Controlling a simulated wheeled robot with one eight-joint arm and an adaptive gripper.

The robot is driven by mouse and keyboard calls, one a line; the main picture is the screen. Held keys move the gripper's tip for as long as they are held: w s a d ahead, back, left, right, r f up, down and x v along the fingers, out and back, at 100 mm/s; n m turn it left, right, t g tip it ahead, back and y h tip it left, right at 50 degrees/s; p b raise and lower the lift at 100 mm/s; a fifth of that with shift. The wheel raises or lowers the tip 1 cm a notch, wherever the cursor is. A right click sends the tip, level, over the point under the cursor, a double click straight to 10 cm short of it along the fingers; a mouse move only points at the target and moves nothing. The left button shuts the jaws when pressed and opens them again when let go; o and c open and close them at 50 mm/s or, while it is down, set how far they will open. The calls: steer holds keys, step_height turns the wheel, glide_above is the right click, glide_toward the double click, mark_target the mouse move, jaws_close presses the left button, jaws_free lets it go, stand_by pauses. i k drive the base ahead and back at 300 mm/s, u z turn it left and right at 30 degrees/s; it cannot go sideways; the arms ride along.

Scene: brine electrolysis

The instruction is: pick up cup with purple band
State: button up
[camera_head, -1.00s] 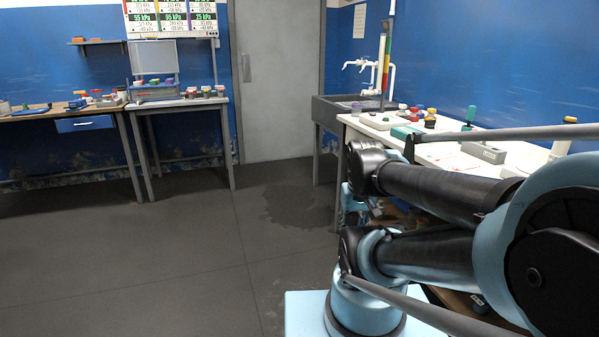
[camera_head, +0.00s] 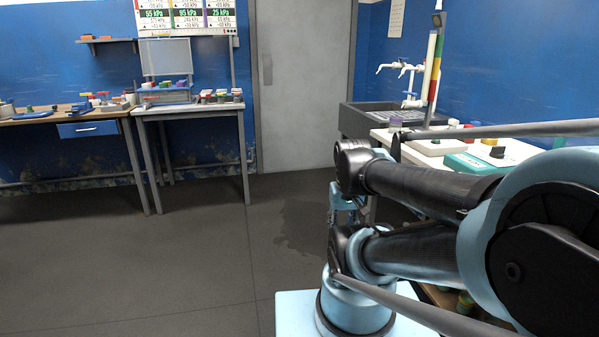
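My folded arm fills the right foreground, well in front of the bench. I cannot make out my gripper; the end of the arm hangs behind the black links. No cup is seen held.
A dark sink (camera_head: 352,118) stands behind the bench. A green-lidded box (camera_head: 470,163) and several coloured caps are on the bench, partly behind my arm. A table (camera_head: 190,108) with many small cups stands at the back left. The floor (camera_head: 170,260) at left is clear.

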mark_target(396, 122)
steer(key=u, duration=0.05)
steer(key=i, duration=0.9)
steer(key=u, duration=0.05)
